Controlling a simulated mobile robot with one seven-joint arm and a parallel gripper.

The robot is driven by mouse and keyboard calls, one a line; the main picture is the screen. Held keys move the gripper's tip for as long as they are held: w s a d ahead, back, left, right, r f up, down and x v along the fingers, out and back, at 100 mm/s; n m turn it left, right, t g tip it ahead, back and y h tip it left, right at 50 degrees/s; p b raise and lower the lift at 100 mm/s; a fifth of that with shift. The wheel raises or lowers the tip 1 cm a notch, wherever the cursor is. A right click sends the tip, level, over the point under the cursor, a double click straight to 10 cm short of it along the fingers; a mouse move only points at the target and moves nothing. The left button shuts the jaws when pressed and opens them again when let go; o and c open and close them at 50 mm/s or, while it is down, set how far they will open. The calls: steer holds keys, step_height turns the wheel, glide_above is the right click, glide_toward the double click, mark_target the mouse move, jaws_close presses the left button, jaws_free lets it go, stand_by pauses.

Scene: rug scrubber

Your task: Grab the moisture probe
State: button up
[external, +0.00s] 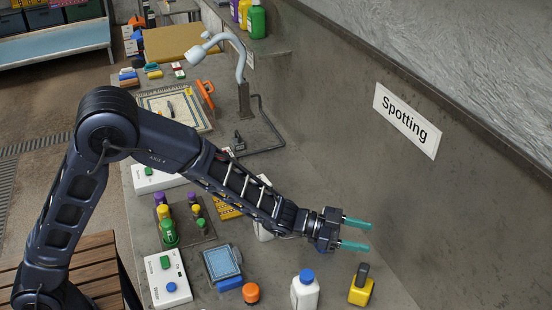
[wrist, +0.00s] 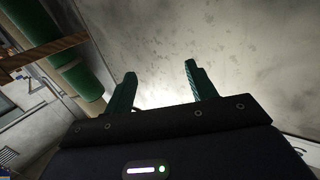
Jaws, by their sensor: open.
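My gripper (external: 369,235) is open, with its two teal fingers pointing right toward the wall, above the right side of the counter. In the wrist view the open fingers (wrist: 160,72) have nothing between them and face a bare grey surface. A yellow block with a dark grey upright top (external: 361,286) stands on the counter, lower in the picture than the gripper and apart from it. It may be the moisture probe, but I cannot tell for certain. It does not show clearly in the wrist view.
A white bottle with a blue cap (external: 305,290) stands left of the yellow block, then an orange-capped item (external: 251,293) and a blue pad (external: 222,264). A rack (external: 187,232) holds several coloured bottles. The wall with the Spotting sign (external: 407,120) borders the counter.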

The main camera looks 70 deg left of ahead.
mark_target(363, 272)
steer(key=d+f+h, duration=0.1)
steer(key=d+f, duration=0.1)
steer(key=f, duration=0.1)
steer(key=d+f+m+h, duration=0.1)
steer(key=shift+w+f+g+h, duration=0.3)
steer(key=shift+w+g, duration=0.1)
steer(key=shift+f, duration=1.85)
steer(key=f, duration=0.3)
steer(key=shift+w+d+f, duration=0.1)
steer(key=shift+d+f, duration=0.1)
steer(key=shift+f, duration=0.1)
steer(key=x, duration=0.2)
steer(key=shift+w+d+r, duration=0.15)
steer(key=shift+w+d, duration=0.05)
steer(key=shift+w, duration=0.1)
jaws_close()
